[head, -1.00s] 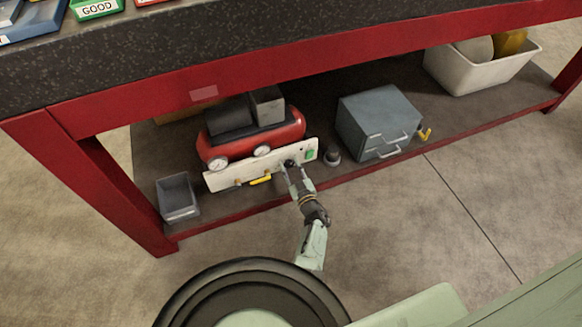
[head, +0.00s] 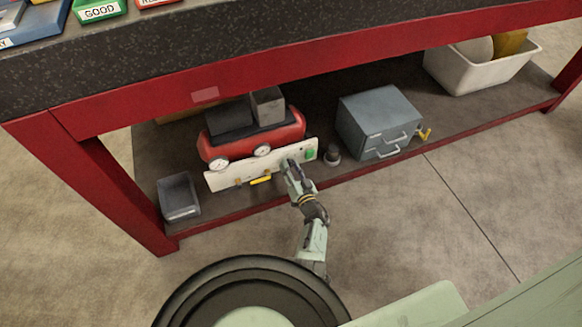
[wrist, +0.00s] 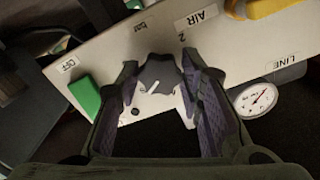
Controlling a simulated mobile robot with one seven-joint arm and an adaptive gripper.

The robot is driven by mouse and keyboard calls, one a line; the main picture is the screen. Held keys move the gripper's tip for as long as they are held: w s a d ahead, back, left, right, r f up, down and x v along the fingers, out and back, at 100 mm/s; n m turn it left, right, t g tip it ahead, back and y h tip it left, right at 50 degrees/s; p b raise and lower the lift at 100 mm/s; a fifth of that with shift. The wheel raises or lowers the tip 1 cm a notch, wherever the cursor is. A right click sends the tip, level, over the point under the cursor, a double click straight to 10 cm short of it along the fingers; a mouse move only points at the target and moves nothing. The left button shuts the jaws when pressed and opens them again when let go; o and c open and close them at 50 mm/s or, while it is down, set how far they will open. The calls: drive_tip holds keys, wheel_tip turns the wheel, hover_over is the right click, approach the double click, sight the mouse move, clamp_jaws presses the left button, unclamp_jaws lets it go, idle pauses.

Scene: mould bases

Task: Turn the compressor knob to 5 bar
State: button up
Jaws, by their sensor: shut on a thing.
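The red compressor (head: 285,137) sits on the lower shelf with a pale front panel (head: 225,178). In the wrist view the dark compressor knob (wrist: 158,72) carries a white pointer line and lies between the two fingertips of my gripper (wrist: 160,78). The fingers are shut on it from both sides. In the head view my gripper (head: 291,167) reaches the panel's right part and hides the knob. A "bar" label (wrist: 139,27) and a "2" mark (wrist: 182,38) show near the knob; other scale marks are hidden or unreadable, so I cannot tell the setting.
A green switch (wrist: 85,95) is close to the left finger and a gauge (wrist: 256,99) is to the right. A yellow handle (head: 261,179) sits along the panel.

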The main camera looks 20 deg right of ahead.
idle(0.4)
drive_tip(key=o, duration=1.2)
drive_tip(key=shift+c, duration=0.2)
drive_tip(key=shift+r, duration=0.1)
drive_tip(key=shift+r, duration=4.95)
